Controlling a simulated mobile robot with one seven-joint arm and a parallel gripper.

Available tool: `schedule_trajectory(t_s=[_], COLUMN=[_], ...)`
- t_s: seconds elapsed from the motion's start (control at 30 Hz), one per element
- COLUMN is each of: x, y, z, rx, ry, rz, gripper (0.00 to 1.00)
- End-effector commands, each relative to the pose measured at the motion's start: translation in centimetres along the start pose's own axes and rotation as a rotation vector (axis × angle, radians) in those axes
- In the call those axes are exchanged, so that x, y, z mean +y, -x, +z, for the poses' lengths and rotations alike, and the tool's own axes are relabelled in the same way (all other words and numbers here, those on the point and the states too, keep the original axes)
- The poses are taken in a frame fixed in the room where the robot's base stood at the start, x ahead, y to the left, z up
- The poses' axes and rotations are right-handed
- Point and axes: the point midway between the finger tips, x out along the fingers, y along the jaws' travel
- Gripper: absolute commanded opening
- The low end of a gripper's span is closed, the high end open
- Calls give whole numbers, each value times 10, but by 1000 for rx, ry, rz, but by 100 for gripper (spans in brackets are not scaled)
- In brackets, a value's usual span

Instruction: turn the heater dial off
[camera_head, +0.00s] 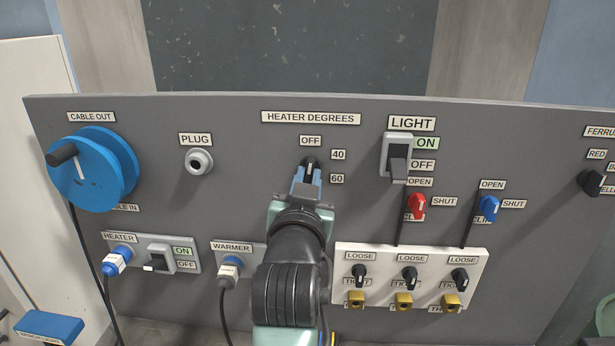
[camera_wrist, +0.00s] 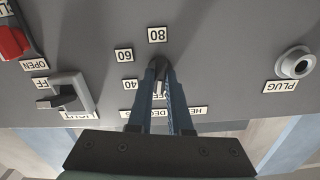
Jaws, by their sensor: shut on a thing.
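The heater dial (camera_head: 310,163) is a black knob with a white line, under the HEATER DEGREES sign (camera_head: 311,117) on the grey panel. Labels OFF (camera_head: 311,141), 40 (camera_head: 338,154) and 60 (camera_head: 337,178) surround it. The wrist view, which is upside down, also shows the dial (camera_wrist: 158,68) and an 80 label (camera_wrist: 157,34). The white line appears to point toward OFF. My gripper (camera_head: 307,185) is shut on the dial, with one blue finger on each side. My arm and gripper hide the dial's lower side in the head view.
The light switch (camera_head: 397,157) stands out from the panel just right of the dial. A plug socket (camera_head: 199,161) and a blue cable reel (camera_head: 95,170) are to the left. A white board (camera_head: 410,260) with several small knobs sits below right.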

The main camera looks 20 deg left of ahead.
Motion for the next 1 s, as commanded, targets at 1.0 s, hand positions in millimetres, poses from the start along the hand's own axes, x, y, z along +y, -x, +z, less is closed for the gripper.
schedule_trajectory(t_s=[1.0], x=[0], y=[0], z=[0], rx=[0], ry=[177], rz=[0], gripper=[36])
